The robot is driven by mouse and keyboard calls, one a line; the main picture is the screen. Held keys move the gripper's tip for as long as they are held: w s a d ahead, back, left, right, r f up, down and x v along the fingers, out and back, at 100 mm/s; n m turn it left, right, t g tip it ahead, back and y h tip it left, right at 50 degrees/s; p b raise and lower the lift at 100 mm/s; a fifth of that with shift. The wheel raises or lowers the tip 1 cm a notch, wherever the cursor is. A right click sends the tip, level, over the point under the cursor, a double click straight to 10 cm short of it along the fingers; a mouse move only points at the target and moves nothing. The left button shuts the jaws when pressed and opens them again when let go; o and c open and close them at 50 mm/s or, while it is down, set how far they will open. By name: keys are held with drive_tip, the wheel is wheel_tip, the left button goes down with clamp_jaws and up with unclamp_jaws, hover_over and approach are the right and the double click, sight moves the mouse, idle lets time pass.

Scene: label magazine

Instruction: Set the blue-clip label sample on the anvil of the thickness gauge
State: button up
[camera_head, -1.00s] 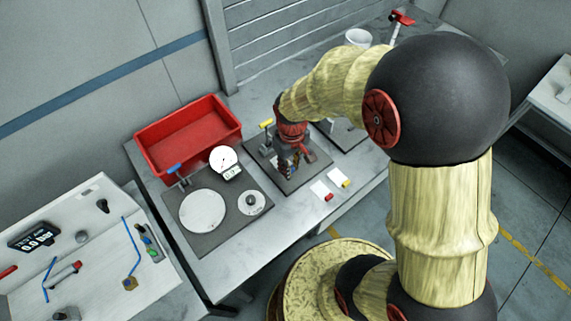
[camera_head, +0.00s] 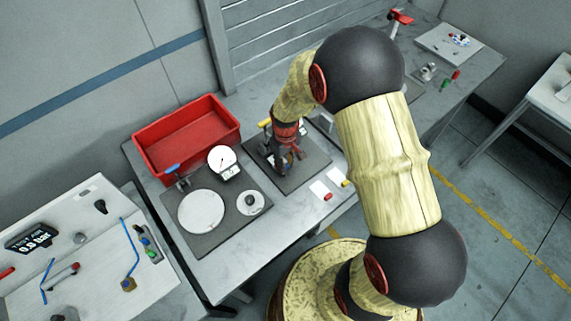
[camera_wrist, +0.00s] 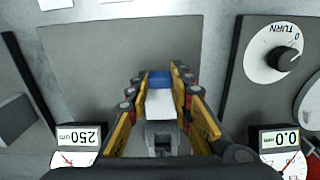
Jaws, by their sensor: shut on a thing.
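My gripper (camera_head: 287,165) is low over the middle dark plate (camera_head: 316,165) on the bench. In the wrist view my gripper (camera_wrist: 158,75) is shut on the blue clip (camera_wrist: 158,79) of the label sample, whose white label (camera_wrist: 160,106) lies between the fingers. A grey block (camera_wrist: 162,136) shows just below the label; I cannot tell whether they touch, or whether it is the anvil. A gauge display reading 250 um (camera_wrist: 79,137) stands at the plate's lower left. The head view largely hides the sample behind my fingers.
A neighbouring plate (camera_head: 225,235) carries a white disc (camera_head: 201,211), a dial gauge (camera_head: 223,160) and a TURN knob (camera_wrist: 284,58). A red bin (camera_head: 187,140) stands behind. Cards with a red clip (camera_head: 327,197) and a yellow clip (camera_head: 346,184) lie near the front edge.

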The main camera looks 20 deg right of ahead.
drive_tip(key=shift+f, duration=0.15)
drive_tip(key=o, duration=0.9)
drive_tip(key=s+r+m+t, duration=0.1)
drive_tip(key=s+r, duration=0.2)
drive_tip(key=r, duration=1.1)
drive_tip(key=s+r+t, duration=0.1)
drive_tip(key=s+r, duration=0.2)
drive_tip(key=r, duration=1)
drive_tip(key=s+r+m+t, duration=0.2)
drive_tip(key=s+r+t, duration=0.1)
drive_tip(key=s+r, duration=0.6)
drive_tip(key=s, duration=0.4)
drive_tip(key=shift+s+a+r+m+t+p, duration=0.25)
drive_tip(key=shift+s+a+m+t+p, duration=0.05)
drive_tip(key=shift+s+a, duration=0.1)
